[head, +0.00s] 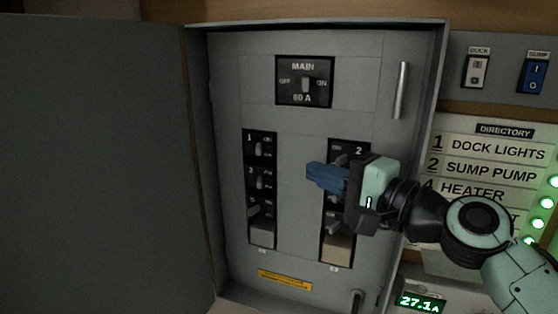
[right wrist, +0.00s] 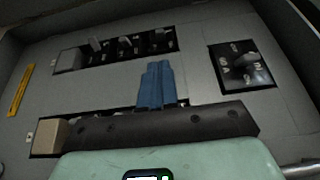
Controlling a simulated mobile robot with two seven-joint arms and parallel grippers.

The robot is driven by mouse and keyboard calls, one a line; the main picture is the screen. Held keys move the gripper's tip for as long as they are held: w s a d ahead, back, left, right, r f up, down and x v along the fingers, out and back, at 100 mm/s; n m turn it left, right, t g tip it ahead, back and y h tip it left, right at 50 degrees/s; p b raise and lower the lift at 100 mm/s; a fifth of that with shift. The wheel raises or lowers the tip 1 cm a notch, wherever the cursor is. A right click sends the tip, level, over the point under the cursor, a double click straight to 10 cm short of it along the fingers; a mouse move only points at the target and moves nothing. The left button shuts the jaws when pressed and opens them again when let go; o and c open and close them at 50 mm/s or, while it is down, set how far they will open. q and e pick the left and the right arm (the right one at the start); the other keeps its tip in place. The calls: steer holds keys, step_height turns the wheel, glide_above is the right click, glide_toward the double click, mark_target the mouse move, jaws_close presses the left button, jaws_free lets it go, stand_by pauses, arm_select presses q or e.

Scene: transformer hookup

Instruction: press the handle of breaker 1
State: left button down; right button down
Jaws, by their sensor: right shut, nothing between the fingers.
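The breaker panel (head: 300,120) stands open in the head view. Breaker 1 (head: 262,148) is the top one in the panel's left column, with a small grey handle. In the right wrist view breaker 1 (right wrist: 162,41) is at the right end of the far black strip. My right gripper (head: 308,172) has blue fingers, shut and empty. In the head view it is in front of the right column, right of breaker 1 and pointing left. In the right wrist view its fingertips (right wrist: 158,66) appear just short of the left column. My left gripper is not in view.
The right breaker column (head: 335,250) is partly hidden behind my right gripper. The MAIN switch (head: 305,82) is above. The open panel door (head: 95,160) fills the left. A directory board (head: 485,165) and dock and sump switches (head: 478,70) are at the right.

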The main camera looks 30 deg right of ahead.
mark_target(261, 150)
steer(key=p+x, duration=0.2)
steer(key=x, duration=0.8)
steer(key=shift+d, duration=0.1)
stand_by(0.5)
